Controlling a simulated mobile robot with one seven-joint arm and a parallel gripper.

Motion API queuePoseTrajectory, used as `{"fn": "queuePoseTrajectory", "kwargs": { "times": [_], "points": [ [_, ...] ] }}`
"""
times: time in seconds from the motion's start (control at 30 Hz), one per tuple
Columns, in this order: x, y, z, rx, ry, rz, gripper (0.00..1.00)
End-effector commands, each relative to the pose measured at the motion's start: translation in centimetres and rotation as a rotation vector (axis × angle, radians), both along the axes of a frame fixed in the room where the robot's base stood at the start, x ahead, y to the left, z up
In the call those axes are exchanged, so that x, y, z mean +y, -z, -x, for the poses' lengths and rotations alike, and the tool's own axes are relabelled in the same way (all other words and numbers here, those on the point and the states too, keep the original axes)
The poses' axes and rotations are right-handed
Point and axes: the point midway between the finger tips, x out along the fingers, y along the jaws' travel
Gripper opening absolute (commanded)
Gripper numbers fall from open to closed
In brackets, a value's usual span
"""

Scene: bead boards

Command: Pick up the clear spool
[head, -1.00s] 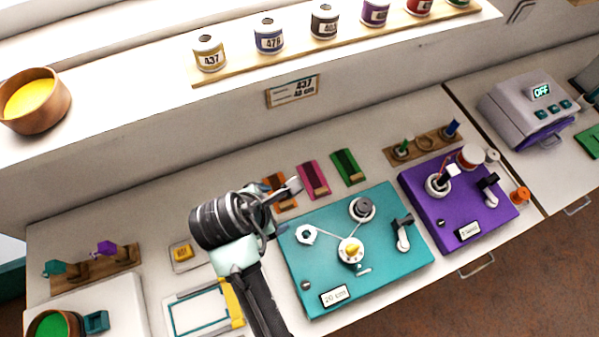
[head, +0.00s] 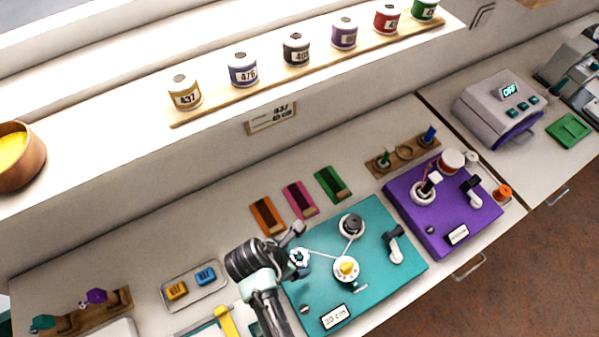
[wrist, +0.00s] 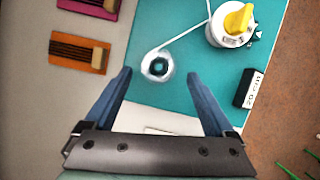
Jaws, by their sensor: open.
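The clear spool (wrist: 158,66), a pale see-through ring with a dark centre, sits on the teal board (wrist: 180,95) with a white cord running from it. In the head view the spool (head: 299,259) is at the board's left side, right beside my gripper (head: 297,232) and partly overlapped by it. In the wrist view my gripper (wrist: 158,76) is open, its two blue fingers apart. The spool appears just beyond and between the fingertips, with nothing held. Whether the fingers are at the spool's height I cannot tell.
A white dial with a yellow knob (head: 346,268), a grey-topped post (head: 351,225) and a black-and-white lever (head: 394,245) stand on the teal board. A purple board (head: 445,215) lies to its right. Orange (head: 267,216), pink (head: 299,200) and green (head: 332,184) cards lie behind.

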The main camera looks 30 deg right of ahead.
Motion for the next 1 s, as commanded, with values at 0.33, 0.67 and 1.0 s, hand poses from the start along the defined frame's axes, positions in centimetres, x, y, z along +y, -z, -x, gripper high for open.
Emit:
{"fn": "queuePoseTrajectory", "kwargs": {
  "times": [0.33,0.67,1.0],
  "points": [
    [-1.3,3.3,-0.3,0.000,0.002,0.000,0.89],
    [-1.3,3.4,-0.3,-0.002,0.001,0.000,0.76],
    [-1.3,3.4,-0.3,-0.001,0.001,0.000,0.15]
  ]
}}
